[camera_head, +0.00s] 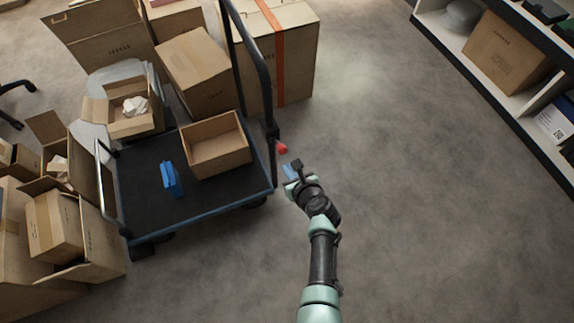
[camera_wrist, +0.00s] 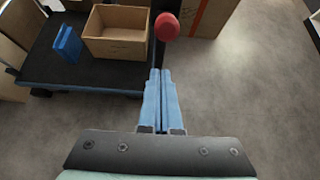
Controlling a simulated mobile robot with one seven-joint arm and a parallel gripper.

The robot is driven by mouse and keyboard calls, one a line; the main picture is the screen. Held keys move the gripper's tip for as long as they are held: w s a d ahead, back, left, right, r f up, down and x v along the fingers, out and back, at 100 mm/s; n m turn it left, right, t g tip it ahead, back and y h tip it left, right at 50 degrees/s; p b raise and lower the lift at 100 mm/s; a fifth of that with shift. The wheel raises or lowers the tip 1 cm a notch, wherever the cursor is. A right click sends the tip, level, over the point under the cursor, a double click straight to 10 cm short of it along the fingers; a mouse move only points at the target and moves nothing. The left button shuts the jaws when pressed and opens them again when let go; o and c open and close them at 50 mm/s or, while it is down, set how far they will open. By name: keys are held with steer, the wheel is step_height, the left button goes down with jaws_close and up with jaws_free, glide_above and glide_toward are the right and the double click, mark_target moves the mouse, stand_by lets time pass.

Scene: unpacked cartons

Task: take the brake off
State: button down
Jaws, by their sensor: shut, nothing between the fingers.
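The brake looks to be a lever with a red knob (camera_head: 282,149) at the right side of the cart (camera_head: 195,205), by the foot of its dark handle frame (camera_head: 262,75). My gripper (camera_head: 288,170) is shut and empty, just below and right of the knob in the head view. In the wrist view the red knob (camera_wrist: 167,26) is ahead of the blue fingertips (camera_wrist: 159,74), slightly right, with a visible gap. Most of the lever below the knob is hidden or too small to make out.
An open carton (camera_head: 240,150) and a blue object (camera_head: 171,180) stand on the cart's deck. Cartons crowd its left and back, including a tall one with an orange strap (camera_head: 280,60). A shelf (camera_head: 470,65) stands at the right. The floor between is clear.

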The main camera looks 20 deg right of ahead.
steer(key=w+r+p+v, duration=0.1)
steer(key=p+v, duration=0.6)
steer(key=v, duration=0.2)
steer(key=shift+s+r, duration=0.3)
